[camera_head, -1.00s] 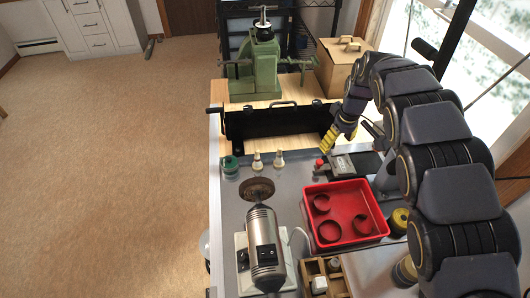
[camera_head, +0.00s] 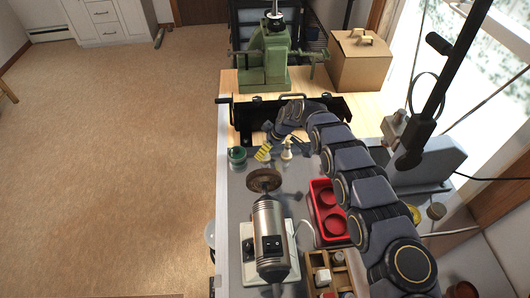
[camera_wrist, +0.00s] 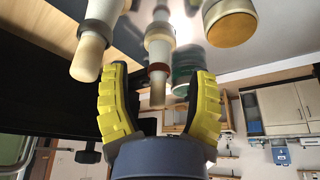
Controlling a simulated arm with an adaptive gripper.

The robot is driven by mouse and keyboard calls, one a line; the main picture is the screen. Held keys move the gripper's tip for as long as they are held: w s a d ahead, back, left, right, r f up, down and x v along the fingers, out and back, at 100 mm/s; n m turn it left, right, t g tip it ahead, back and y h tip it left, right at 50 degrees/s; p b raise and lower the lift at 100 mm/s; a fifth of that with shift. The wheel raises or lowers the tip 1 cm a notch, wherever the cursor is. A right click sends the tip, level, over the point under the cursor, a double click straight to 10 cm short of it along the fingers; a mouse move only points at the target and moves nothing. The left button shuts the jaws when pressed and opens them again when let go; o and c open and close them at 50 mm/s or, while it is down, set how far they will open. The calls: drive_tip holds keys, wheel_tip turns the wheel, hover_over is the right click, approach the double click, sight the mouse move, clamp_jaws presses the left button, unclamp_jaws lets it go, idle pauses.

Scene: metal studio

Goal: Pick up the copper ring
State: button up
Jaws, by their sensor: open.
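A reddish-brown band that looks like the copper ring (camera_wrist: 159,68) sits around a pale tapered post (camera_wrist: 158,90) in the wrist view. A second pale post (camera_wrist: 88,60) with a grey band stands to its left. My gripper (camera_wrist: 160,100) is open and empty, its two yellow fingers on either side of the ringed post in that picture; I cannot tell how far the fingertips are from it. In the head view my gripper (camera_head: 263,153) is among the small posts (camera_head: 287,149), and its fingers hide part of them. The ring is too small to make out there.
A green jar (camera_head: 237,156) stands left of the gripper. A motor with a round brown wheel (camera_head: 264,181) is in front. A red tray (camera_head: 325,228) lies partly under my arm. A black metal bar (camera_head: 250,112) is behind, with a green vise (camera_head: 265,55) beyond.

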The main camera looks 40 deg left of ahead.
drive_tip(key=shift+x, duration=1.05)
clamp_jaws()
